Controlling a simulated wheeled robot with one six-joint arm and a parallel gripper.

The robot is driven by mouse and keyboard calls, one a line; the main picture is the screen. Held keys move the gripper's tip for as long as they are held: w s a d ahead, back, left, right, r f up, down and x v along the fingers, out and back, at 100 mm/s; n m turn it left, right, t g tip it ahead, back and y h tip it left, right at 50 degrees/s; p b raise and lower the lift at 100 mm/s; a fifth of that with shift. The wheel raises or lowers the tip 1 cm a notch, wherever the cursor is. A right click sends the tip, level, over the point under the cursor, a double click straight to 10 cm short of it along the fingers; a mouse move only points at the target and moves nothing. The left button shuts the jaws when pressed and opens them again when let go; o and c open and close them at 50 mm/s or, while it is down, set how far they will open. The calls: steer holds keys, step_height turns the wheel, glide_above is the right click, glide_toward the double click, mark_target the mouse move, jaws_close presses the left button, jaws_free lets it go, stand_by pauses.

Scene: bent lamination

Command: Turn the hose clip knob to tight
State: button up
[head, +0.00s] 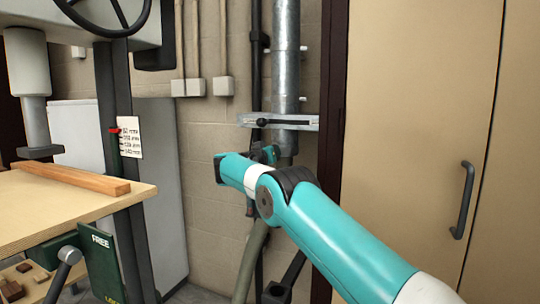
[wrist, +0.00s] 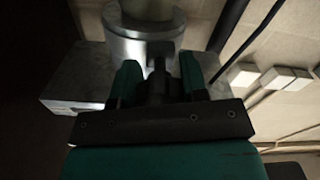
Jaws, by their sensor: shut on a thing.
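A grey metal pipe (head: 286,60) runs down the wall to a hose end behind my gripper. My gripper (head: 268,154) is just below the pale bracket, at the pipe's lower end, and its fingers are small and partly hidden by my wrist there. In the wrist view my gripper (wrist: 158,82) has a green finger on each side of a dark knob (wrist: 158,70), shut on it. The knob stands in front of a shiny metal collar (wrist: 145,46). The view is dark, so the knob's turn and any marking cannot be read.
A pale bracket (head: 308,122) with a black bar crosses the pipe above my gripper. Beige cabinet doors (head: 425,130) stand right. A workbench (head: 70,205) with a wood strip is at left. White wall boxes (head: 223,86) show above; they also appear in the wrist view (wrist: 285,78).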

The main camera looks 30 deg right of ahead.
steer(key=o, duration=0.9)
steer(key=shift+s+a, duration=0.25)
steer(key=shift+a, duration=0.25)
steer(key=b+v, duration=0.2)
steer(key=v, duration=1.4)
steer(key=shift+s+a+b, duration=0.1)
steer(key=shift+a+b, duration=0.05)
steer(key=shift+b, duration=0.2)
